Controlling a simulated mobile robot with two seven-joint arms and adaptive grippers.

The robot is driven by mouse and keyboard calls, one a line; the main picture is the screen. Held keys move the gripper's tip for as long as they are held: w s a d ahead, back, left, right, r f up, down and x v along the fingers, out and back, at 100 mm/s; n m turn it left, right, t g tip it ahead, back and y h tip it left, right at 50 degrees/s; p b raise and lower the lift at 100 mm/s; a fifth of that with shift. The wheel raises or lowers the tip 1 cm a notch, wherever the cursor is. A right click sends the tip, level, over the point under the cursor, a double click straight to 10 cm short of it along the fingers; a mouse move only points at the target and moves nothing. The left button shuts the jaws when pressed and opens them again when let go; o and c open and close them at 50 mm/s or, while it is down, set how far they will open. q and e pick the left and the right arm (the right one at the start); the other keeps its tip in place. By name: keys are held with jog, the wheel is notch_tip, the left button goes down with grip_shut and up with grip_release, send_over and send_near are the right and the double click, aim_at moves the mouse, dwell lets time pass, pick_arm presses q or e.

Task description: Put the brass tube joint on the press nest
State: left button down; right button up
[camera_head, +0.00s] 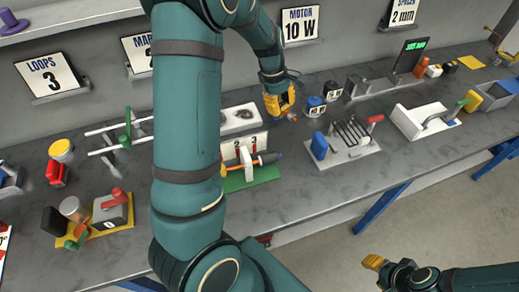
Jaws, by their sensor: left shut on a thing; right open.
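My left gripper (279,102), with yellow fingers, is over the middle of the bench and points down. It is shut on a small part (292,117) that shows at its tips, too small to identify surely as the brass tube joint. I cannot pick out the press nest with certainty. A white fixture with a lever and green grip (424,120) stands to the right, apart from the gripper. My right gripper (373,262) is open, low at the right in front of the bench, away from the bench things.
A fixture with upright dark slots (348,138) stands right of the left gripper. A white two-socket block (240,118) and a green-based stand (250,174) are to its left. Blue and dark small blocks (315,105) are close by. The bench front edge (330,208) is clear.

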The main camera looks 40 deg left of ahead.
aim_at(279, 150)
pick_arm(q)
jog(key=f+b, duration=0.2)
jog(key=f, duration=0.7)
jog(key=f+b, duration=0.1)
jog(key=f, duration=0.8)
jog(key=shift+w+a+f+b, duration=0.15)
jog(key=shift+w+f+b, duration=0.05)
jog(key=shift+f+b, duration=0.2)
jog(key=shift+r, duration=0.1)
jog(key=shift+f, duration=0.2)
jog(key=c, duration=1)
grip_release()
